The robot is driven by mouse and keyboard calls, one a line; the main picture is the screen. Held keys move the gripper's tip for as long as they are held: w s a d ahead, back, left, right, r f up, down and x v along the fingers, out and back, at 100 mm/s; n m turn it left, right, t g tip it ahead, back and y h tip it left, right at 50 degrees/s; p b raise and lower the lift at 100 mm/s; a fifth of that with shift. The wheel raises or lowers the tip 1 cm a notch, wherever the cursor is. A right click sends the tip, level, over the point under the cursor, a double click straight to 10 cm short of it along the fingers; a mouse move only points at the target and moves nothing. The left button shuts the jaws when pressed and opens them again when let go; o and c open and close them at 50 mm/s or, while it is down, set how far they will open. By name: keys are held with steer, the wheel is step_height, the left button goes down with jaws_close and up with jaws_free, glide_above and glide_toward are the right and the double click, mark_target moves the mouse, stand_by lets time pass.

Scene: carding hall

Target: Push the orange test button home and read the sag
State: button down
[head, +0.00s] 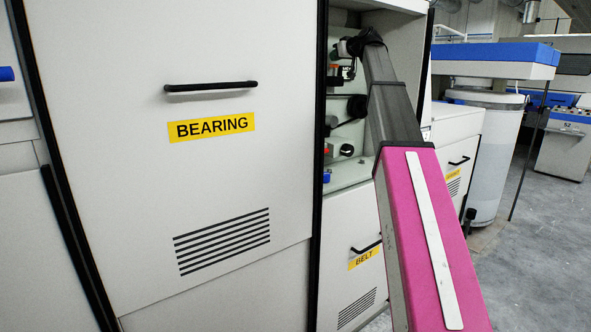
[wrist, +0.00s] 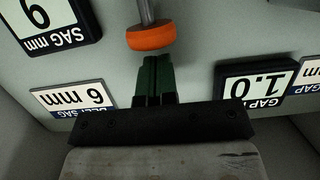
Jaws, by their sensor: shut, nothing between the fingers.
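The orange test button (wrist: 151,37) is a round orange cap on a metal rod in the wrist view. My gripper (wrist: 153,68) has dark green fingers, shut and empty, with their tips just below the cap in the picture. Whether they touch it I cannot tell. A sag display (wrist: 45,22) shows upside down at upper left, its figure partly cut by the frame edge. A belt sag plate (wrist: 72,98) with a mm figure is below it. In the head view my gripper (head: 346,70) is inside the open bay, small and partly hidden by my arm.
A gap display (wrist: 255,82) reading 1.0 is right of my fingers. In the head view a closed BEARING door (head: 212,200) stands left of the bay and a BELT door (head: 350,270) below it. A red knob (head: 328,151) and dark pulleys are in the bay.

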steer(key=shift+r, duration=0.4)
steer(key=s+d, duration=0.6)
steer(key=s, duration=0.2)
stand_by(0.5)
